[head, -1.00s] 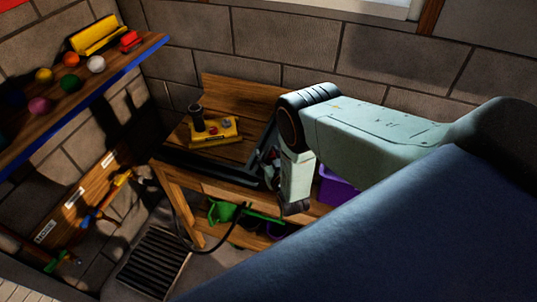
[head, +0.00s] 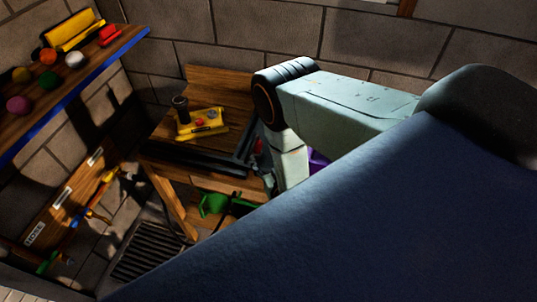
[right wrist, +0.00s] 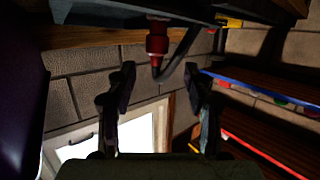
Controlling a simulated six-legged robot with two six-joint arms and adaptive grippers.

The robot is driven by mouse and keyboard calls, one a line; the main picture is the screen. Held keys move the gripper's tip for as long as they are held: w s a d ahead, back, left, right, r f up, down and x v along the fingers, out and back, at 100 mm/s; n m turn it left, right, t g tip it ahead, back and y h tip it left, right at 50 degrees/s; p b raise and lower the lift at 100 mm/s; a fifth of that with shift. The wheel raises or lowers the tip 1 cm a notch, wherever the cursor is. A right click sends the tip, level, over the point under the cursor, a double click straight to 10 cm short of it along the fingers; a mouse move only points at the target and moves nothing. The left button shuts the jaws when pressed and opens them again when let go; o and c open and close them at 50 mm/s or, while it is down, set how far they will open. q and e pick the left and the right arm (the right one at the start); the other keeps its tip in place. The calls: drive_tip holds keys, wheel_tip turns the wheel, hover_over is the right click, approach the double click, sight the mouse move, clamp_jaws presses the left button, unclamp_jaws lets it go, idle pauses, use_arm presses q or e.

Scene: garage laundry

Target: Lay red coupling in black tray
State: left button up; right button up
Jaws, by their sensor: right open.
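The red coupling (right wrist: 157,42) shows at the top of the right wrist view, joined to a dark bent hose (right wrist: 178,55). It lies beyond the fingertips of my right gripper (right wrist: 157,80), which is open with nothing between its fingers. The black tray (head: 195,160) is on the wooden bench in the head view; a dark surface (right wrist: 190,10) above the coupling in the wrist view may be part of it. In the head view my right arm hides much of the area around the gripper. My left gripper is not in view.
A blue-edged shelf (head: 90,85) holds several coloured balls at left. A green object (head: 213,204) and a purple bin (head: 318,160) sit lower. A slotted floor grate (head: 145,250) lies below.

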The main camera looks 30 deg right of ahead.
drive_tip(key=shift+v, duration=1.35)
